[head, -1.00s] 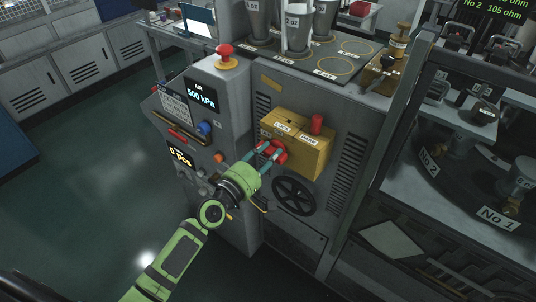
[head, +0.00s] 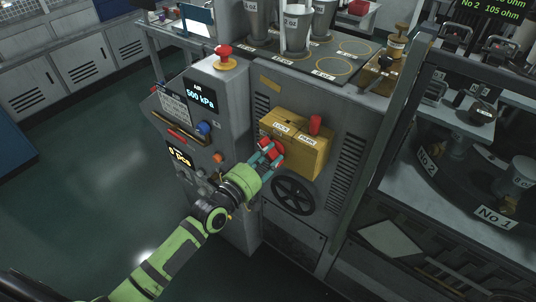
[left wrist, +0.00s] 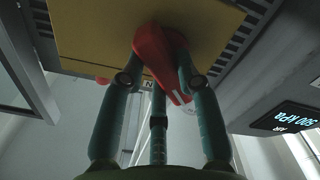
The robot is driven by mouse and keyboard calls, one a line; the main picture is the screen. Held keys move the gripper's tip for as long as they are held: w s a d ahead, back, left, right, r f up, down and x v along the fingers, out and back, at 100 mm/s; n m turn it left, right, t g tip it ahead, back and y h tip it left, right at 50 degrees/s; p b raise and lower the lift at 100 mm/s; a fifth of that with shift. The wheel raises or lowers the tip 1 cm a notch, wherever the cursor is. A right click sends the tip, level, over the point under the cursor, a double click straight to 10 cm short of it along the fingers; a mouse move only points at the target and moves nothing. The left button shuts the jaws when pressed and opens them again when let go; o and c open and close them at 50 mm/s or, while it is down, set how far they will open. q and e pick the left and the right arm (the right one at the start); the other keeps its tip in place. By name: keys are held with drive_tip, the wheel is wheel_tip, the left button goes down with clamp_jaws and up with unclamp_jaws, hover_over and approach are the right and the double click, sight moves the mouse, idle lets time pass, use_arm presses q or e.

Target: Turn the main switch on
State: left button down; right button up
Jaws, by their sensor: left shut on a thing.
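The main switch's red handle (head: 273,146) is on the front of a yellow box (head: 304,157) on the machine. The handle also shows in the left wrist view (left wrist: 160,52), where it sits tilted between the teal fingers with a white mark near its lower end. My left gripper (head: 262,155) is shut on this handle; the fingers hide part of it. My right gripper is not in view.
A red knob (head: 316,124) stands on the yellow box, close to the handle. A black handwheel (head: 293,195) is just below. A red mushroom button (head: 225,53) and a blue button (head: 204,127) are on the panel to the left. The floor at left is clear.

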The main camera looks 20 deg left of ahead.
use_arm(q)
drive_tip(key=m, duration=0.4)
drive_tip(key=shift+m+p, duration=0.3)
drive_tip(key=shift+d+f+m, duration=0.1)
drive_tip(key=shift+f+m, duration=0.05)
drive_tip(key=shift+m, duration=1.85)
drive_tip(key=c, duration=0.9)
unclamp_jaws()
drive_tip(key=shift+s+f, duration=0.1)
drive_tip(key=shift+s, duration=0.1)
drive_tip(key=v, duration=1.1)
drive_tip(key=shift+s, duration=0.35)
drive_tip(key=shift+a, duration=0.2)
